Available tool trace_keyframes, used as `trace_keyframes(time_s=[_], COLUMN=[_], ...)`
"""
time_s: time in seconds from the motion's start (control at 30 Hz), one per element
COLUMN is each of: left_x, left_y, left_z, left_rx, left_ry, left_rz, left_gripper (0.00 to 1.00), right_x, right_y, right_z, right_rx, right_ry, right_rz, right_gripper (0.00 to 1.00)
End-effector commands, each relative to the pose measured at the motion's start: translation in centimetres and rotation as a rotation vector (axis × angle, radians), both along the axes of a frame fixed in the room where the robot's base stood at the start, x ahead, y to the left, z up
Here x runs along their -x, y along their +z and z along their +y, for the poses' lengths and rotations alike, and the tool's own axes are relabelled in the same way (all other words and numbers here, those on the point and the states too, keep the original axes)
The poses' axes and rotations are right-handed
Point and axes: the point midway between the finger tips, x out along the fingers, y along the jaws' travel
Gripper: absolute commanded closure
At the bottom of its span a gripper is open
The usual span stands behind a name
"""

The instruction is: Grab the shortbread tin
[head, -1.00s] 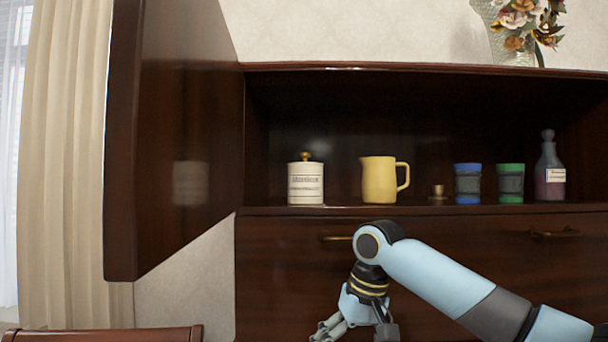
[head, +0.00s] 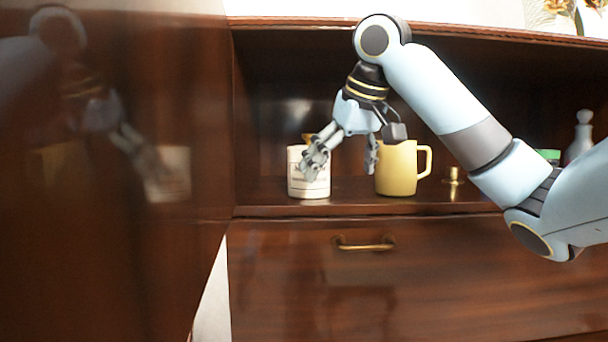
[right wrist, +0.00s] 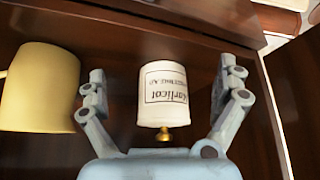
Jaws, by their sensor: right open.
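The likely shortbread tin is a white lidded canister (head: 310,190) with a brass knob and dark print; I cannot read its label surely. It stands upright on the cabinet shelf, partly hidden by my fingers in the head view. In the right wrist view the tin (right wrist: 163,82) appears upside down, between the spread fingers with gaps on both sides. My right gripper (head: 341,166) is open and empty, in front of the tin and slightly right of it in the head view. My left gripper is not in view.
A yellow jug (head: 397,175) stands just right of the tin, near my right fingers. A small brass object (head: 453,176), a green-lidded jar (head: 548,155) and a bottle (head: 582,140) are farther right. The open glossy door (head: 110,230) stands left; a drawer handle (head: 363,244) is below.

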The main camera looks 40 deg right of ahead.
Motion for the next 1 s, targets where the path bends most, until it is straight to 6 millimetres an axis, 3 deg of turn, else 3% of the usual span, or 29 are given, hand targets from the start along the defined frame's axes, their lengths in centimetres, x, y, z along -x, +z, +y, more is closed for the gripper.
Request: trace_keyframes(time_s=[0.13, 0.27, 0.37, 0.63, 0.77, 1.0], left_x=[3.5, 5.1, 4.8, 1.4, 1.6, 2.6], left_y=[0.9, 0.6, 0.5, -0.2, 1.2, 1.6], left_z=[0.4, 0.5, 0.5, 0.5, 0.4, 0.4], left_rx=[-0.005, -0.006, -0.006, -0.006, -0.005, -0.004], left_ry=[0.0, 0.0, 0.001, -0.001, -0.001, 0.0], left_rz=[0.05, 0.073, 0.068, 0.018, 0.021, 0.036], left_gripper=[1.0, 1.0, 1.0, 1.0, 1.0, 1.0], right_x=[-2.8, -4.9, -5.8, -8.8, -10.7, -11.1], right_y=[0.2, -0.1, -0.1, -0.1, 0.2, -1.2], right_z=[-0.7, -1.4, -1.7, -2.6, -3.2, -3.5], right_rx=[-0.01, -0.007, -0.004, -0.007, -0.004, -0.001], right_ry=[0.0, 0.0, 0.001, 0.001, 0.001, 0.001], right_rz=[-0.001, 0.0, 0.001, 0.002, 0.004, 0.004], right_gripper=[0.0, 0.0, 0.0, 0.0, 0.0, 0.0])
